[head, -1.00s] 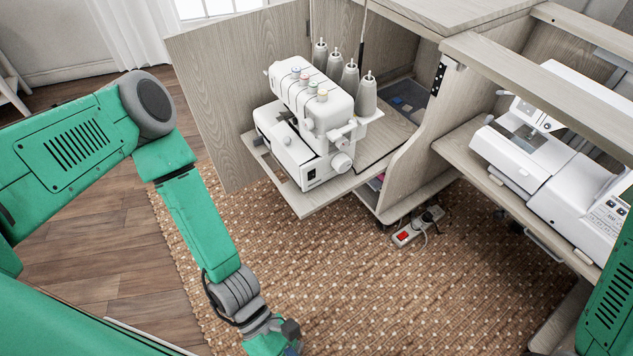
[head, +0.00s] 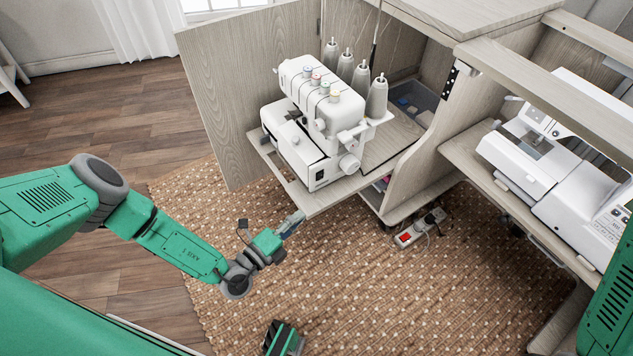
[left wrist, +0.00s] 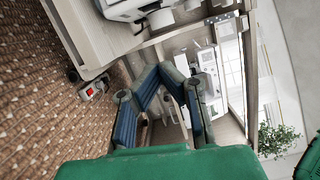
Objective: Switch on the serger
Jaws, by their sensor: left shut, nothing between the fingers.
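The serger (head: 318,125), white with several thread cones on its stand, sits on the swung-out shelf (head: 335,192) of the cabinet. A small dark rectangle (head: 319,175), which looks like its switch, is low on its near end face. My left gripper (head: 293,222) is below and left of that end, clear of the machine. In the left wrist view its fingers (left wrist: 160,72) come together at the tips with nothing between them. A green and dark part of mine (head: 283,338) shows at the bottom edge; whether it is my right gripper I cannot tell.
A white sewing machine (head: 560,150) stands in the cabinet bay at right. A power strip (head: 420,228) with a red switch lies on the woven rug (head: 400,300). An open wooden door panel (head: 235,90) stands behind the serger. The rug before the shelf is mostly clear.

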